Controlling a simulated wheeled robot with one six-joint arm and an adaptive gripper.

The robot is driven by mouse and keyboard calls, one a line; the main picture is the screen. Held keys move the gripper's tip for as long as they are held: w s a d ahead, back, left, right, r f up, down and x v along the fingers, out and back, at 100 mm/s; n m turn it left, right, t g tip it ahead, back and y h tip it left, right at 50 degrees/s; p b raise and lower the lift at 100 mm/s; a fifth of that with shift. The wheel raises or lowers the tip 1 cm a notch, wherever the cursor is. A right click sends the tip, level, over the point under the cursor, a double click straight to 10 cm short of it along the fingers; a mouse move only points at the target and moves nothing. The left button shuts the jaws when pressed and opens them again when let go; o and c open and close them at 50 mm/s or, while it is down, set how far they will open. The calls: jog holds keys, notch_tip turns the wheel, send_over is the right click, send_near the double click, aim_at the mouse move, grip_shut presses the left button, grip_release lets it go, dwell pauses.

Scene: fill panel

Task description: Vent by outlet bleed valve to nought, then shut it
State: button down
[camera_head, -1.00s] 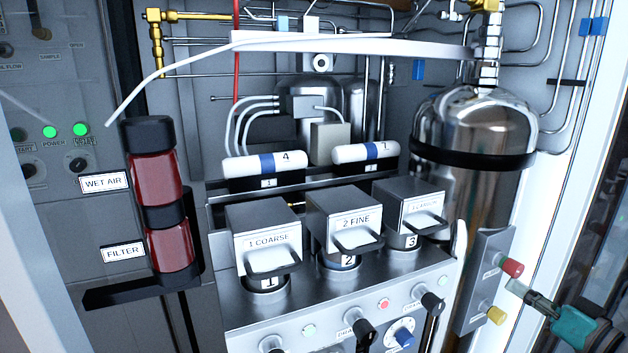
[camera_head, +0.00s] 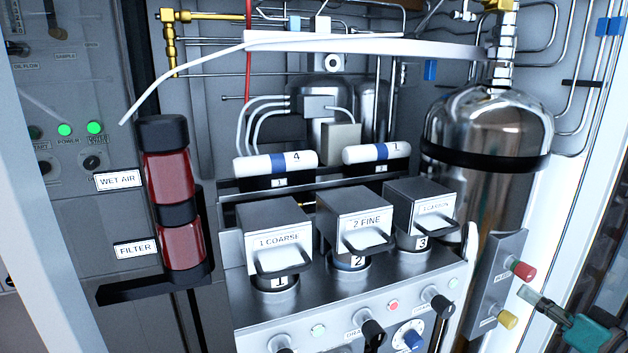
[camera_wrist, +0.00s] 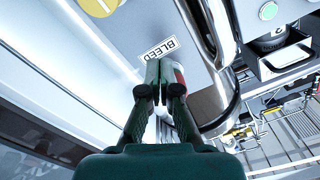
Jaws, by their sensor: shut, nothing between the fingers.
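A red knob (camera_head: 525,271) and a yellow knob (camera_head: 507,319) stick out from a narrow grey plate (camera_head: 497,270) at the right. My gripper (camera_head: 530,294) is shut and empty, with its tips just below the red knob and above the yellow one. In the wrist view my gripper (camera_wrist: 159,78) points at the plate beside a "BLEED" label (camera_wrist: 160,48). The red knob (camera_wrist: 179,72) is mostly hidden behind the fingers there. Part of the yellow knob (camera_wrist: 98,6) shows at the top edge. I cannot tell whether the fingers touch the red knob. No pressure reading is legible.
A steel cylinder (camera_head: 487,130) stands behind the plate. Left of it are three filter housings, the nearest labelled "1 COARSE" (camera_head: 277,240), with black knobs (camera_head: 373,333) and a blue knob (camera_head: 412,340) below. Red filter bowls (camera_head: 168,178) stand at the left. The white cabinet edge is close to my gripper.

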jog(key=v, duration=0.6)
jog(key=shift+a, duration=0.15)
jog(key=w+a+r, duration=0.2)
jog(key=w+a, duration=0.2)
jog(key=w, duration=0.1)
dwell(1.0)
jog(key=shift+w+d+f, duration=0.2)
jog(key=shift+d+f, duration=0.25)
jog(key=shift+d, duration=0.2)
dwell(0.7)
jog(key=shift+w+d+f, duration=0.1)
jog(key=shift+w+d, duration=0.05)
jog(key=shift+d, duration=0.3)
dwell(0.4)
jog(key=shift+f, duration=0.15)
